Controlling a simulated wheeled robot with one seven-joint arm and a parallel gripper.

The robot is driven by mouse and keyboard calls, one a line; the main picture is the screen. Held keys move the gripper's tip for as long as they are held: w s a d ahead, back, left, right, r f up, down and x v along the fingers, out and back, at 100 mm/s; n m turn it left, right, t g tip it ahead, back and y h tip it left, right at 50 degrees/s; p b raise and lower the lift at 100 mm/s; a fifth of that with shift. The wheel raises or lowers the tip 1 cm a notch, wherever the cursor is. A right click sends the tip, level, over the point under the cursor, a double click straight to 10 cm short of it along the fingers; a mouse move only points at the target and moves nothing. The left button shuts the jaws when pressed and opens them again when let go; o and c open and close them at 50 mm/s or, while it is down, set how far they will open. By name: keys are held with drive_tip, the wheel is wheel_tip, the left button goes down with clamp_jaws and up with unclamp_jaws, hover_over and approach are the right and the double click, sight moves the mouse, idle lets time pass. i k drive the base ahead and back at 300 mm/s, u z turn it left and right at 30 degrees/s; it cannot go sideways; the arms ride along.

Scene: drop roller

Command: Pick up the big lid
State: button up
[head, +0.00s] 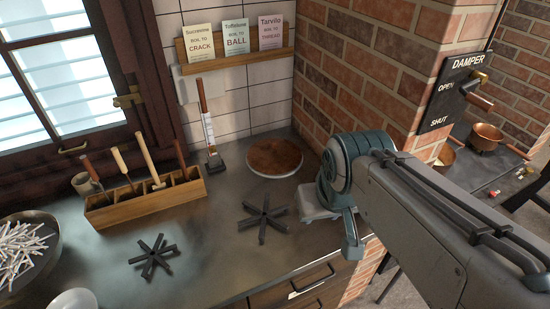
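I cannot pick out a big lid for certain. A round, flat brown disc with a pale rim (274,157) lies on the counter near the brick corner; I cannot tell whether it is a lid. My arm reaches in from the right, and its teal end, with my gripper (350,238), hangs over the counter's right end. It is to the right of the disc and apart from it. The fingers do not show clearly, so I cannot see whether they are open or hold anything.
Two black star-shaped trivets (265,216) (154,256) lie on the counter (205,230). A bowl of white sticks (22,250) is at left. Copper pans (486,136) sit right, beyond the brick pillar (375,70).

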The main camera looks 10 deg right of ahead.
sight(274, 156)
drive_tip(key=u, duration=0.05)
drive_tip(key=k, duration=1.1)
drive_tip(key=z, duration=0.9)
drive_tip(key=i, duration=1.3)
drive_tip(key=u, duration=0.85)
drive_tip(key=i, duration=0.4)
drive_tip(key=u, duration=0.5)
